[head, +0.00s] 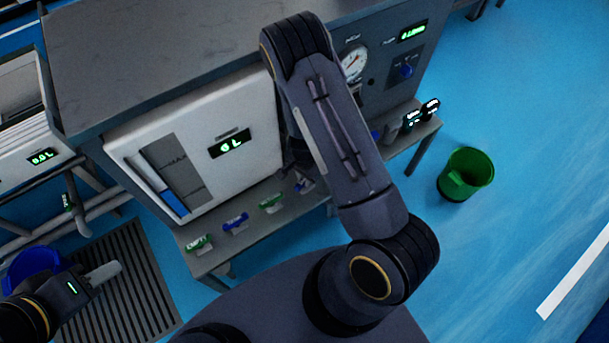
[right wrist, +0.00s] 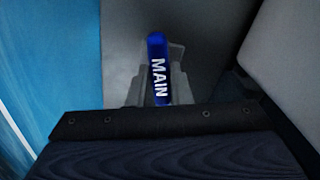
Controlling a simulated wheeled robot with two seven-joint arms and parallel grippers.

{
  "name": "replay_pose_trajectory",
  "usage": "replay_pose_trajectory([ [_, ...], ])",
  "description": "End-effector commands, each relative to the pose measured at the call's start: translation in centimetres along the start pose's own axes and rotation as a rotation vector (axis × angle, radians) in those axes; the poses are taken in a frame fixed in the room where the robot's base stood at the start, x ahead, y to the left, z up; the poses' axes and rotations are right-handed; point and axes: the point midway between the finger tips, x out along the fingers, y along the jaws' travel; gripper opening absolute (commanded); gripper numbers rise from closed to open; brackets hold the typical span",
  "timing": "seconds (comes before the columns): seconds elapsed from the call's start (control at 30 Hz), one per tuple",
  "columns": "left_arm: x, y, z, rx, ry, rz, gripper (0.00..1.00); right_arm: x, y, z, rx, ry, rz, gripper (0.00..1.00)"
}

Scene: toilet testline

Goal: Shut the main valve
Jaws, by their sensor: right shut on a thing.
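The main valve handle (right wrist: 157,85) is a blue lever with "MAIN" in white letters, in the middle of the right wrist view. My right gripper (right wrist: 158,62) is shut on it, with a grey finger on each side. In the head view my right arm reaches over to the front of the bench and hides most of this gripper. My left gripper (head: 104,273) is at the lower left, away from the valve, over the floor grating. Whether its fingers are apart does not show.
A row of green and blue valve handles (head: 236,222) lies along the shelf (head: 215,252) below the white tank (head: 252,115), which reads 6 L. A gauge (head: 354,63) is on the panel. A blue bucket (head: 34,264) is left, a green bucket (head: 466,174) right.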

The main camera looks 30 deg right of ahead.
Motion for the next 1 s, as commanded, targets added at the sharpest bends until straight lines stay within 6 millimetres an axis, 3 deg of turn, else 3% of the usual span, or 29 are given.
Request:
replay_pose_trajectory([
  [0.4,-0.70,0.32,-0.35,0.000,0.000,0.000,0.36,-0.06,0.02,0.06,0.243,-0.002,0.001,0.00],
  [1.0,-0.79,0.36,-0.40,0.000,0.000,0.000,0.36,-0.01,-0.02,0.07,0.301,-0.002,0.000,0.00],
])
